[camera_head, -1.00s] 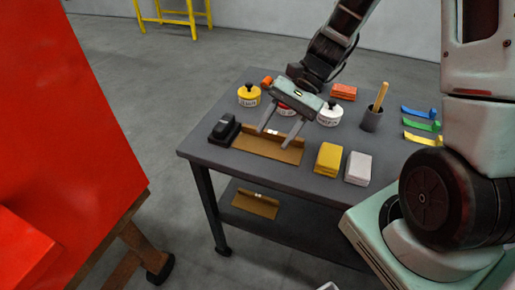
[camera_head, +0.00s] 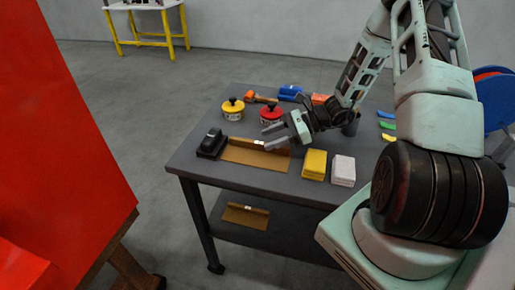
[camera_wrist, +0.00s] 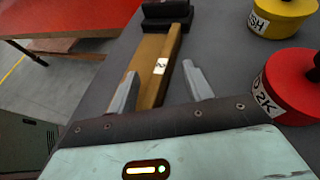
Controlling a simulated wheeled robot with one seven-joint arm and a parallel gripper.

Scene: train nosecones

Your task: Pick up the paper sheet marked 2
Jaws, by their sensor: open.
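The brown paper sheet (camera_head: 245,155) lies on the dark table top, with a raised edge along its back. In the wrist view the sheet (camera_wrist: 149,88) bears a white label with a "2". My gripper (camera_head: 267,138) is open and empty, at the right part of the sheet, its fingers pointing left. In the wrist view the two fingertips (camera_wrist: 159,70) lie on either side of the sheet's raised edge. I cannot tell whether they touch it. The gripper and arm hide part of the sheet's right end.
A black block-like tool (camera_head: 212,143) stands at the sheet's left end. Yellow (camera_head: 233,110) and red (camera_head: 270,114) tins stand behind. Yellow (camera_head: 315,164) and white (camera_head: 343,170) blocks are to the right. Another brown sheet (camera_head: 246,216) lies on the lower shelf.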

